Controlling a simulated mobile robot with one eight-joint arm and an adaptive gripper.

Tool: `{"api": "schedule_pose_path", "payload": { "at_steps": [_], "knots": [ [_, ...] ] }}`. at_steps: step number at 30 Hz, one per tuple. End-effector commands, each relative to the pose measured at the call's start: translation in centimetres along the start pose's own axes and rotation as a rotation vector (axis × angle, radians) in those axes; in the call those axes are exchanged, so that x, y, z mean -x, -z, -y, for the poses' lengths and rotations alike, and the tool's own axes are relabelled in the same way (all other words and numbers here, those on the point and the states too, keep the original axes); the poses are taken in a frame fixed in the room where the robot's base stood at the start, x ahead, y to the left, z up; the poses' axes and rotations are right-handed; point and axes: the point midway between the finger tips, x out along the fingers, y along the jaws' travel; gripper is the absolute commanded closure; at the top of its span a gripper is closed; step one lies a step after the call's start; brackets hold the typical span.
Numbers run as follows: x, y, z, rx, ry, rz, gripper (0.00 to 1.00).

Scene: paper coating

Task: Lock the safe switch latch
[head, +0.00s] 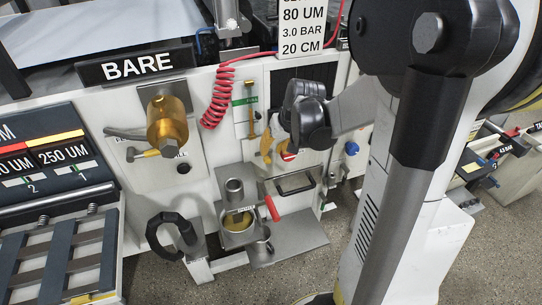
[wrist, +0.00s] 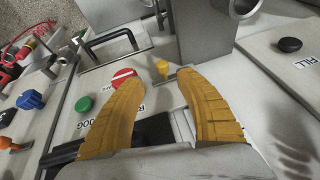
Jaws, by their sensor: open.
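My gripper (wrist: 158,78) is open, its two ribbed orange fingers spread apart over a light panel, with nothing held between them. A small yellow knob (wrist: 162,67) shows between and just beyond the fingertips. A red disc with a white stripe (wrist: 122,77) is beside the left fingertip and partly hidden by it. A black part with metal pieces (wrist: 155,128) shows low between the fingers, mostly covered by the gripper. I cannot tell which of these parts is the safe switch latch. In the head view my gripper (head: 273,145) is at the machine's front panel, below the green tag.
A green button (wrist: 84,104) and a blue knob (wrist: 30,100) sit left of the fingers. A black bar handle (wrist: 103,44) and a grey metal block (wrist: 205,32) stand beyond them. A red coiled hose (head: 216,98) hangs left of my gripper in the head view.

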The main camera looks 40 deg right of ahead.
Motion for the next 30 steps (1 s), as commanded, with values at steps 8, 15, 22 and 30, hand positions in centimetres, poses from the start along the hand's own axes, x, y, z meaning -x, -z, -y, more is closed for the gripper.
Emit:
{"api": "schedule_pose_path", "payload": {
  "at_steps": [8,15,22,30],
  "knots": [
    [4.3,0.0,-0.1,-0.002,0.0,0.0,0.58],
    [5.1,0.0,0.0,-0.001,0.0,0.0,0.58],
    [5.0,0.0,0.0,-0.001,0.0,0.0,0.58],
    [5.6,-0.4,0.9,0.013,-0.001,-0.004,0.58]
  ]
}}
